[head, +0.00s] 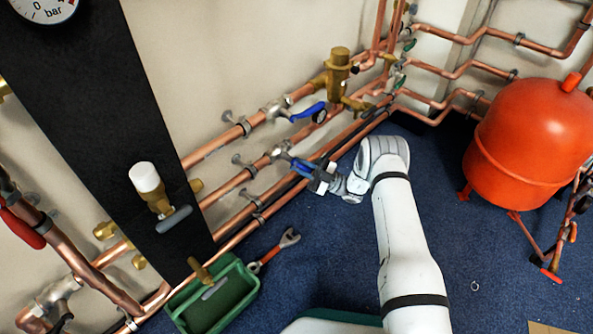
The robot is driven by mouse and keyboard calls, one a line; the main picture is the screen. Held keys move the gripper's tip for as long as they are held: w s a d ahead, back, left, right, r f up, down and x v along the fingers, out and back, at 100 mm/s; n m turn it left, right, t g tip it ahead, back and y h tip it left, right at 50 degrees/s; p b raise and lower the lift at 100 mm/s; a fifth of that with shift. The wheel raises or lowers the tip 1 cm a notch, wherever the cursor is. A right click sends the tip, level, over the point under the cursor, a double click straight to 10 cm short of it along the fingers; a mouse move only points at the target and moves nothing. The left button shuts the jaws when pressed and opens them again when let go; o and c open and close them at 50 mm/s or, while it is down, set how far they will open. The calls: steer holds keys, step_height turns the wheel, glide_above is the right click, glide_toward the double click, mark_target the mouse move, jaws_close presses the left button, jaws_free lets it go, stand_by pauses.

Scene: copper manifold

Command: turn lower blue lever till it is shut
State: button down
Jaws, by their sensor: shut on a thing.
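The lower blue lever (299,165) sits on a silver valve (277,153) on the lower of the two valved copper pipes in the head view. My gripper (312,174) is at the lever from the right side and is shut on it. The fingers hide the lever's outer end. The lever sticks out from the valve toward the lower right, at an angle to its pipe. The upper blue lever (308,112) is above it on its own valve (274,109), apart from my gripper.
Copper pipes run close along the wall behind the lever. A brass fitting (339,75) stands above. A red tank (530,130) is at the right. A green bin (213,298) and a red-handled wrench (275,250) lie below left. The blue floor right of my arm is mostly clear.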

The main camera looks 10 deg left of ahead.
steer(key=shift+w, duration=0.15)
steer(key=c, duration=1.3)
jaws_free()
steer(key=shift+a+f, duration=0.1)
steer(key=shift+a, duration=0.05)
steer(key=shift+c, duration=0.2)
